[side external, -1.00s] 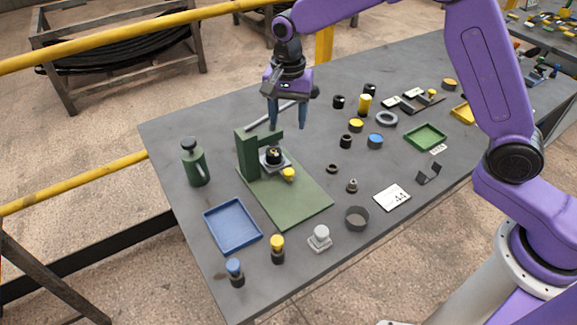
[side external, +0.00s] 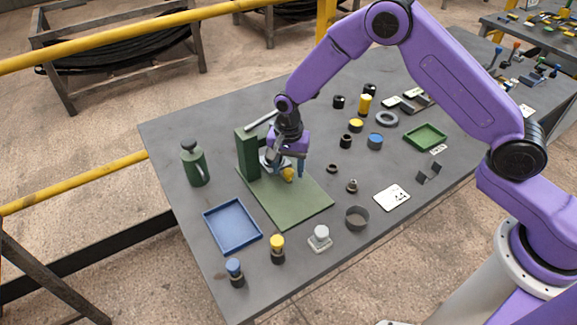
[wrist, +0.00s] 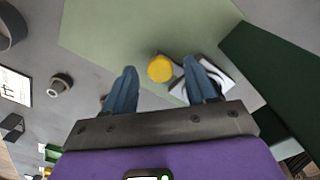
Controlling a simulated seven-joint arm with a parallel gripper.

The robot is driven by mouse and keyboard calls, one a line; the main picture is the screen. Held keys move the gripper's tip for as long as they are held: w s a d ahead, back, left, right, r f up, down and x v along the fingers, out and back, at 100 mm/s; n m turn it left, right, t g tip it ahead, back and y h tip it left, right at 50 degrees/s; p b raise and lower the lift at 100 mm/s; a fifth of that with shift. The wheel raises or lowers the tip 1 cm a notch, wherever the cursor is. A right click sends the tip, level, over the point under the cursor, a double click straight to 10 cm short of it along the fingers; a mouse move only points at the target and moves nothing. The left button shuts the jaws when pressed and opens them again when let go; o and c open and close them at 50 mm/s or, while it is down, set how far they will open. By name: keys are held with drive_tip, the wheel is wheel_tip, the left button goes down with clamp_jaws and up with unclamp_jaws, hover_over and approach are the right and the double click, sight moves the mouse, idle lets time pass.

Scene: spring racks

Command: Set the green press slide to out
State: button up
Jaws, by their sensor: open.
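The green press has an upright column (side external: 247,155) and a flat green base (side external: 290,205). Its grey slide plate (wrist: 232,82) carries a dark round part and has a yellow knob (side external: 288,175) at its front. My gripper (side external: 291,174) is open and low over the base, at the slide's front. My gripper hides most of the slide in the side view.
The press lever (side external: 262,120) rises behind my wrist. A blue tray (side external: 233,244) and a green bottle (side external: 195,165) stand left of the base. A white-topped part (side external: 320,238) and a dark ring (side external: 357,218) are in front. The base's front half is clear.

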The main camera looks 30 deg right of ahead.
drive_tip(key=shift+f, duration=0.2)
clamp_jaws()
drive_tip(key=shift+s, duration=5.55)
unclamp_jaws()
drive_tip(key=shift+s, duration=0.1)
drive_tip(key=shift+r, duration=0.1)
